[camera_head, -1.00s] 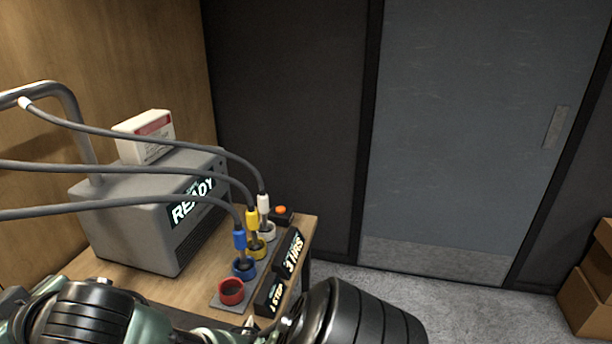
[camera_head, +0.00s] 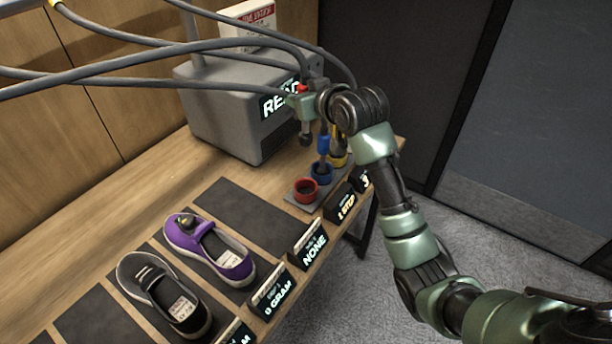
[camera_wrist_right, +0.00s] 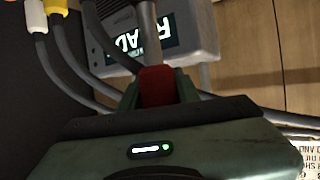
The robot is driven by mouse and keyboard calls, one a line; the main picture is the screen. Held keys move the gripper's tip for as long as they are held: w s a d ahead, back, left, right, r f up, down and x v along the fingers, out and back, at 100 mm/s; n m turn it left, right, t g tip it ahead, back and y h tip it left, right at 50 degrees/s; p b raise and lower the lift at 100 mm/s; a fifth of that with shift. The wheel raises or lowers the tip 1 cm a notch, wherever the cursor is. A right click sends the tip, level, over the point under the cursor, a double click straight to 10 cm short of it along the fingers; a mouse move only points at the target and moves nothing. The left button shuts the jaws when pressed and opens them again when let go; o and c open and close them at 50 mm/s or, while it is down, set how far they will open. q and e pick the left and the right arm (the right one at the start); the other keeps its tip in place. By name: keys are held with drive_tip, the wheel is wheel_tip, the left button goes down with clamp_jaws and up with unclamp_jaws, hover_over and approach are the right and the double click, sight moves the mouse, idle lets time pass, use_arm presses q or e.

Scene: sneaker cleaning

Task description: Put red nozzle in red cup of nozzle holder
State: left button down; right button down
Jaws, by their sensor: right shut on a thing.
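My right gripper (camera_head: 302,100) is shut on the red nozzle, held above the nozzle holder. The red nozzle (camera_wrist_right: 157,86) shows between the fingers in the right wrist view, with its grey hose running up from it. In the head view only a bit of red shows at the gripper. The red cup (camera_head: 306,190) of the nozzle holder (camera_head: 312,206) is empty and lies below the gripper. The blue nozzle (camera_head: 323,145) stands in the blue cup (camera_head: 321,171). The yellow nozzle (camera_head: 338,150) is behind it, partly hidden by my arm. My left gripper is not in view.
A grey machine (camera_head: 225,118) with a lit screen stands behind the holder, a white and red box (camera_head: 248,27) on top. Grey hoses cross above. A purple shoe (camera_head: 208,246) and a dark shoe (camera_head: 160,290) lie on mats at the left. Signs line the table's front edge.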

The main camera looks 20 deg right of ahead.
wheel_tip(320, 180, down, 18)
drive_tip(key=p, duration=0.2)
drive_tip(key=shift+f, duration=0.2)
drive_tip(key=c, duration=1)
unclamp_jaws()
drive_tip(key=shift+s+f, duration=0.1)
drive_tip(key=shift+f, duration=0.05)
drive_tip(key=b+v, duration=0.1)
drive_tip(key=v, duration=1.1)
drive_tip(key=shift+r, duration=0.25)
